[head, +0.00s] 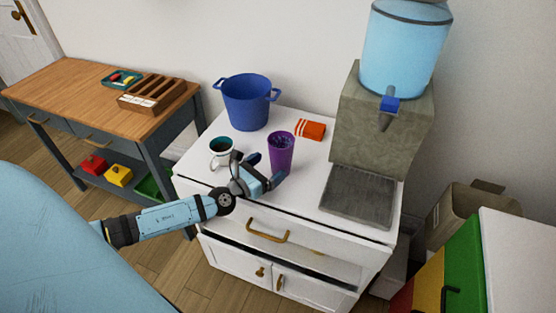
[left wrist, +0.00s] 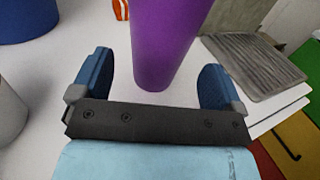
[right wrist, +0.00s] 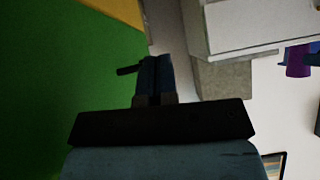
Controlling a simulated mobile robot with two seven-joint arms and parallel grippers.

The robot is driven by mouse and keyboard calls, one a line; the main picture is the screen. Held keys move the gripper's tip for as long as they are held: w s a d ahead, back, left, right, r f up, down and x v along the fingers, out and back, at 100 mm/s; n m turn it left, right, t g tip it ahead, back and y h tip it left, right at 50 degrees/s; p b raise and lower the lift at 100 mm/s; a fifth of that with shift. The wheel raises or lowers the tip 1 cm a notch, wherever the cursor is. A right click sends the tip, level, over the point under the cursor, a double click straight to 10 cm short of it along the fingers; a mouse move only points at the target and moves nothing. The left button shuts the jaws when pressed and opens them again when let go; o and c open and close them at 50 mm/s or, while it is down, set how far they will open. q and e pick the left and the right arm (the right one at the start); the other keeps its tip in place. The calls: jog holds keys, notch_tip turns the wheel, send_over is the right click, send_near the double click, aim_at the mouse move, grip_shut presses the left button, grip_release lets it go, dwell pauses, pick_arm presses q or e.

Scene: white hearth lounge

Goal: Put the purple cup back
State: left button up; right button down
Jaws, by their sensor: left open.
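The tall purple cup (head: 281,152) stands upright on the white cabinet top (head: 310,165); something mottled shows inside it. My left gripper (head: 261,174) is open, low in front of the cup. In the left wrist view the cup (left wrist: 165,40) stands in line with the gap between the two blue fingers, with clear space on both sides. I cannot tell how deep between them it is. My right gripper (right wrist: 155,78) is away from the cabinet top, its fingers together with nothing seen between them. The cup also shows at the right edge of the right wrist view (right wrist: 298,61).
A white mug (head: 220,155) stands close left of my left gripper. A blue pot (head: 247,101) and an orange packet (head: 310,130) are behind. A water dispenser (head: 380,130) with a grey drip tray (head: 358,195) is right. A wooden table (head: 90,95) stands left.

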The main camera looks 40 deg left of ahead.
pick_arm(q)
jog(key=s, duration=0.4)
jog(key=shift+s+a+f, duration=0.1)
jog(key=shift+s+a, duration=0.25)
jog(key=shift+s, duration=0.05)
jog(key=shift+s+a+b, duration=0.1)
jog(key=shift+s+b, duration=0.25)
jog(key=shift+s, duration=0.35)
pick_arm(e)
jog(key=shift+w+a+r+t, duration=0.2)
jog(key=shift+w+r+t, duration=0.1)
jog(key=shift+w, duration=0.15)
jog(key=shift+f, duration=0.1)
